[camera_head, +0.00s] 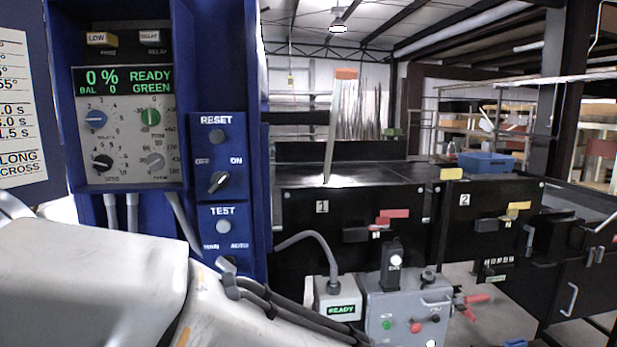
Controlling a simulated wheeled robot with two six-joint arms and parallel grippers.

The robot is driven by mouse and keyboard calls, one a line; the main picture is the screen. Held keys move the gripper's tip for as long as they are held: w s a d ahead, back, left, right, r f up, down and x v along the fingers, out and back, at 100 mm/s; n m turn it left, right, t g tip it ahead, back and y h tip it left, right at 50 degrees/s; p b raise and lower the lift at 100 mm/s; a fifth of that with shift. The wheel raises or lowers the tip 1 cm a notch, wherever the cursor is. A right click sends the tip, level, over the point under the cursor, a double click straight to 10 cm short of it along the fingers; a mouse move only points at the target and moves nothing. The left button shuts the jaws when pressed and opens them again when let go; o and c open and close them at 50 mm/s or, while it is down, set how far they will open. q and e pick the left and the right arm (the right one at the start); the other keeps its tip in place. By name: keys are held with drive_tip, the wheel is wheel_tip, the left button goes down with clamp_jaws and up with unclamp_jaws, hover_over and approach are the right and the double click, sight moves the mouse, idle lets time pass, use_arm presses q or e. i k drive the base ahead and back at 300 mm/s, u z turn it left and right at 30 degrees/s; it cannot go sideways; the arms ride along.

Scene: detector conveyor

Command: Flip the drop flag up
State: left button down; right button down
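No part is labelled as the drop flag, so I cannot tell which piece it is. A thin upright strip with an orange top (346,74) stands above the black conveyor housing. A red tab (394,213) sits above the latch on the panel marked 1. A yellow tab (519,206) sits at the latch on the panel marked 2. My white arm fills the lower left and hides the lower part of the blue cabinet. Neither gripper can be seen.
The blue control cabinet (258,140) stands at left with knobs and a READY GREEN display (124,81). A grey control box (407,305) and a small READY box (340,306) stand low in front of the black conveyor housing (300,240). A blue bin (487,162) rests farther back.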

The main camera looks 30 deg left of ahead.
sight(341, 75)
drive_tip(key=u, duration=0.75)
drive_tip(key=i, duration=0.85)
drive_tip(key=u, duration=0.9)
